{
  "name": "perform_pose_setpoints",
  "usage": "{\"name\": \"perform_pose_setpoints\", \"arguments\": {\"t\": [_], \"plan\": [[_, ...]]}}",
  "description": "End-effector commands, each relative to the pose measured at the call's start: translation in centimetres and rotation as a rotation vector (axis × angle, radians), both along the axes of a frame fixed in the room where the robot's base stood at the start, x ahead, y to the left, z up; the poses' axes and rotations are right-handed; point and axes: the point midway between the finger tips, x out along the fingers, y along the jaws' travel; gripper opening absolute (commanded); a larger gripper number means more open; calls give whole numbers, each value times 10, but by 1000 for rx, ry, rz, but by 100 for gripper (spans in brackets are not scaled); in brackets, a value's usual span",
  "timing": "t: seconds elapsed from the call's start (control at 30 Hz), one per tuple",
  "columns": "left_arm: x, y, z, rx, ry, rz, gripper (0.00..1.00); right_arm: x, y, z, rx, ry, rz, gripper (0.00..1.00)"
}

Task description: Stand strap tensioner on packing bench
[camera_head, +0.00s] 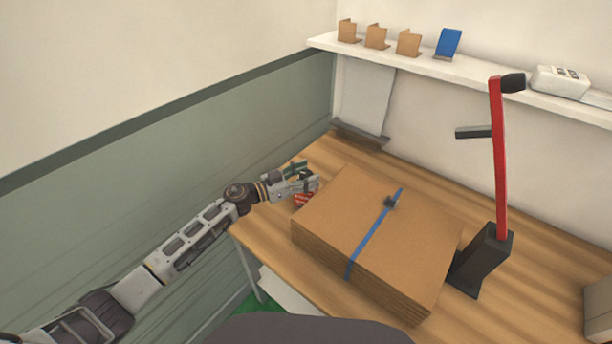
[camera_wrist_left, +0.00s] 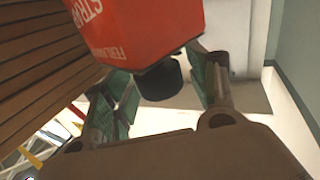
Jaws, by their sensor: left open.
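A strap tensioner with a red upright lever (camera_head: 499,165), a black end grip and a heavy black base (camera_head: 482,260) stands upright on the wooden packing bench (camera_head: 545,270), right of the cardboard stack. My left gripper (camera_head: 312,181) is at the bench's left side, by the stack's far left corner, well away from this tool. It is open. A small red item (camera_head: 302,199) shows just below it. In the left wrist view, a red body with white lettering (camera_wrist_left: 130,28) and a black round end is close to the open fingers (camera_wrist_left: 165,95). I cannot tell whether they touch. My right gripper is out of view.
A flat cardboard stack (camera_head: 340,215) with a blue strap (camera_head: 370,243) and dark buckle fills the bench's middle. A wall shelf (camera_head: 480,77) holds cardboard pieces, a blue item (camera_head: 448,43) and a white device (camera_head: 560,80). A box (camera_head: 598,312) stands at right.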

Motion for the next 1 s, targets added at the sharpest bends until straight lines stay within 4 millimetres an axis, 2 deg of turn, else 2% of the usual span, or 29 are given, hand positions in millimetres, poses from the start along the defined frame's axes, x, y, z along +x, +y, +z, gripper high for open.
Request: {"name": "perform_pose_setpoints", "arguments": {"t": [0.33, 0.7, 1.0], "plan": [[-15, 24, 1, 1, 3, 1, 58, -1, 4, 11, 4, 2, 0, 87], [-39, 59, 0, 2, 2, 1, 58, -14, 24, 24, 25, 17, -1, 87], [-57, 87, 0, 2, 1, 1, 58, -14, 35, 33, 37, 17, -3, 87]]}}
